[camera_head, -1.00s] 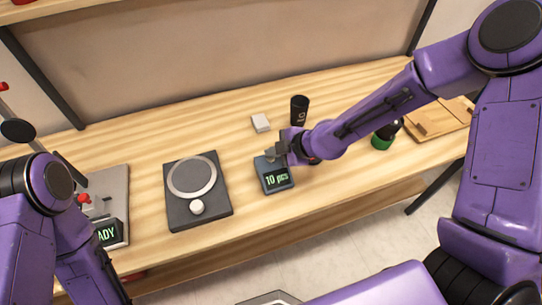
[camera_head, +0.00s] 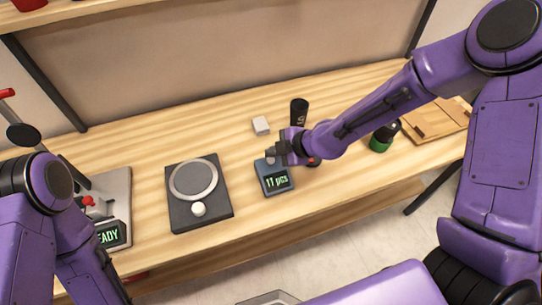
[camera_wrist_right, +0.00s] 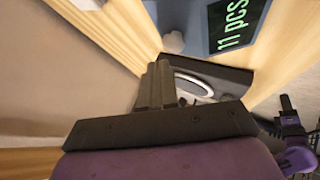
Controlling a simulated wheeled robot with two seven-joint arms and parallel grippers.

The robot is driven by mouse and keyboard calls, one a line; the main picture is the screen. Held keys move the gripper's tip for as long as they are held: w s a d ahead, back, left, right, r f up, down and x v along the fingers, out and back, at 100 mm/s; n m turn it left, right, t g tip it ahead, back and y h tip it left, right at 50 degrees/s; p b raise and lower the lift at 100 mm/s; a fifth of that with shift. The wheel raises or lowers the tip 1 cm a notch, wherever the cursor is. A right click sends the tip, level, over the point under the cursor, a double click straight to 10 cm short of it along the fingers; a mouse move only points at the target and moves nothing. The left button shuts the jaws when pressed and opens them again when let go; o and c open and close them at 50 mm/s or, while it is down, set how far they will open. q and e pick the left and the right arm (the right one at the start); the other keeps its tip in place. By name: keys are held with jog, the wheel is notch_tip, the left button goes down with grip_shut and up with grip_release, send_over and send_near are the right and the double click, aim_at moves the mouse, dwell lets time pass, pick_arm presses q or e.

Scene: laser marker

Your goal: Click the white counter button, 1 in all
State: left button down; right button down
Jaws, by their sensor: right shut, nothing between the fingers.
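The counter (camera_head: 274,182) is a small dark blue box on the table with a green display that reads "11 pcs". It also shows at the top of the right wrist view (camera_wrist_right: 262,30). Its pale, rounded white button (camera_wrist_right: 174,42) shows in the right wrist view, just past my fingertips, with a small gap seen between them. In the head view, my right gripper (camera_head: 277,155) is at the counter's back edge and largely hides the button. In the right wrist view its fingers (camera_wrist_right: 158,75) are shut together and empty. My left arm is at the left; its gripper is not seen.
A dark scale with a round plate (camera_head: 178,215) stands left of the counter. Behind are a small white block (camera_head: 261,126) and a black cylinder (camera_head: 299,112). A green-black bottle (camera_head: 382,138) and wooden tray (camera_head: 425,130) are right.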

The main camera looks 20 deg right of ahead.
aim_at(274, 161)
notch_tip(274, 161, up, 5)
jog(key=p, duration=0.5)
jog(key=shift+f, duration=0.1)
dwell(0.4)
dwell(0.4)
